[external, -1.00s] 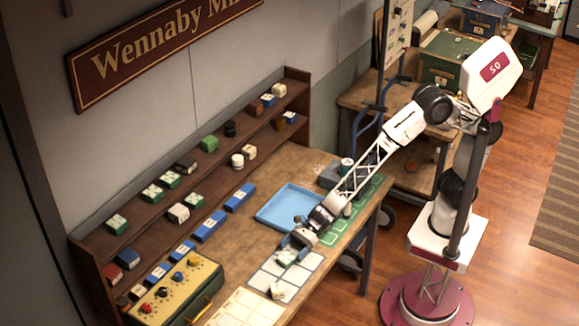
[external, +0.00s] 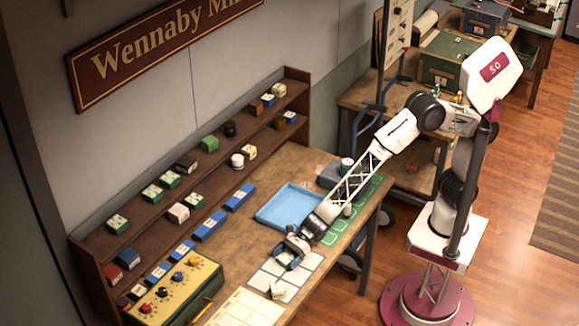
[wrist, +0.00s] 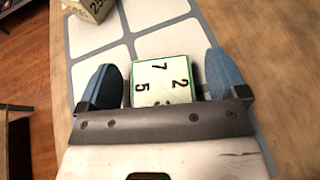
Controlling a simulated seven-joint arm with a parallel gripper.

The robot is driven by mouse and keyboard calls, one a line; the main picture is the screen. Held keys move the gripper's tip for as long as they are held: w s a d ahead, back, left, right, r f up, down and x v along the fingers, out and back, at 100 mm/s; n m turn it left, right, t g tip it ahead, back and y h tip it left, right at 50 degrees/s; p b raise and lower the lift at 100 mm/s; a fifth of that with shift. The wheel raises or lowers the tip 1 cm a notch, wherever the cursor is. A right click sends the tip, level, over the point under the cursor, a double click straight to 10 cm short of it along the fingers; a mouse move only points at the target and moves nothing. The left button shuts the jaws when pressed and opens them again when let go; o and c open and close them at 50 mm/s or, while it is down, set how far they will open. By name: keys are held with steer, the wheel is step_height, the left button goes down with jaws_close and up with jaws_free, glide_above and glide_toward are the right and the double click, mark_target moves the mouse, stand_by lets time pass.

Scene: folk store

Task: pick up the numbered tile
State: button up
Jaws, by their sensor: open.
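The numbered tile (wrist: 166,80) is a white-faced block with a green edge, marked with black digits including 7, 2 and 5. In the wrist view it lies between the two blue fingers of my gripper (wrist: 160,72), with a gap on each side. Its near part is hidden by the gripper body. In the external view my gripper (external: 287,260) is low over the white grid mat (external: 303,278) and largely covers the tile. The fingers are open.
A tan block marked 25 (wrist: 92,8) sits on the same mat; it also shows in the external view (external: 277,291). A blue tray (external: 290,206) lies behind the gripper. A yellow control box (external: 178,290) and a shelf of small blocks (external: 190,180) stand to the left.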

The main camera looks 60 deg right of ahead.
mark_target(285, 258)
steer(key=shift+a+f, duration=0.1)
steer(key=shift+a, duration=0.15)
stand_by(0.4)
steer(key=c, duration=1.1)
step_height(285, 258, up, 18)
stand_by(0.3)
stand_by(0.5)
